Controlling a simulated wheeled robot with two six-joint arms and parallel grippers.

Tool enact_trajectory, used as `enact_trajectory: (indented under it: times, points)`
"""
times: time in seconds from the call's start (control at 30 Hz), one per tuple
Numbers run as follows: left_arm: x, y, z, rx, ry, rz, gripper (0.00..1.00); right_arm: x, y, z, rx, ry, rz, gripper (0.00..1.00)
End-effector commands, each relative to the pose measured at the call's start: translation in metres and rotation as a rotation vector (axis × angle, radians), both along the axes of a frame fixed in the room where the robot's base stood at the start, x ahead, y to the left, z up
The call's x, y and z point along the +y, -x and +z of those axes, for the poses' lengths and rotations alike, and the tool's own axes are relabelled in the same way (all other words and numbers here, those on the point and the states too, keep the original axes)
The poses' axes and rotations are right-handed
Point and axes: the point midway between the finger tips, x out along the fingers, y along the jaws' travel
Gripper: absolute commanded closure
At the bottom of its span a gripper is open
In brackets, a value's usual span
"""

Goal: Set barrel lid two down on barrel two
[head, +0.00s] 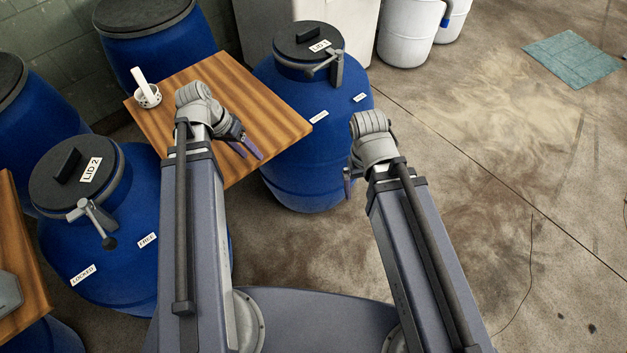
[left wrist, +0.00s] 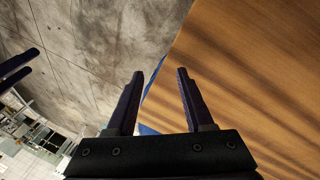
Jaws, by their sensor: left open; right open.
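The dark round barrel lid two (head: 75,182), labelled LID 2 and with a block handle, sits on top of the blue barrel two (head: 115,275) at the left in the head view. A grey lever (head: 97,222) with a dark knob hangs at its front rim, above labels reading LOCKED and FREE. My left gripper (head: 251,150) is open and empty over the wooden board, right of barrel two and apart from it. Its open fingers (left wrist: 160,75) show nothing between them in the left wrist view. My right gripper (head: 348,184) is open beside barrel one; its fingers are partly hidden.
A wooden tabletop (head: 205,85) carries a small white cup (head: 147,97) with a white stick. Blue barrel one (head: 310,165) with lid one (head: 308,40) stands right of it. More blue barrels stand at the left. Open floor (head: 500,150) lies to the right.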

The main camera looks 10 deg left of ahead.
Motion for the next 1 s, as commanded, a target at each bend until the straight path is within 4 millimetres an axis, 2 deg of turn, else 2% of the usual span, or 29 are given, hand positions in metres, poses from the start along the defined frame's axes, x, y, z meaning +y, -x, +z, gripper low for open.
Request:
enact_trajectory:
  times: [0.03,0.3,0.5,0.7,1.0]
  points:
    - [-0.023,0.003,-0.003,0.028,-0.029,-0.027,0.48,0.0,0.0,0.0,0.0,0.0,0.0,0.06]
    - [-0.117,0.025,-0.013,0.133,-0.227,-0.098,0.48,0.0,0.0,0.0,0.0,0.0,0.0,0.06]
    - [-0.168,0.046,-0.014,0.139,-0.375,-0.125,0.48,0.0,0.0,0.0,0.0,0.0,0.0,0.06]
    - [-0.19,0.057,-0.013,0.124,-0.451,-0.13,0.48,0.0,0.0,0.0,0.0,0.0,0.0,0.06]
    - [-0.194,0.058,-0.013,0.121,-0.464,-0.128,0.48,0.0,0.0,0.0,0.0,0.0,0.0,0.06]
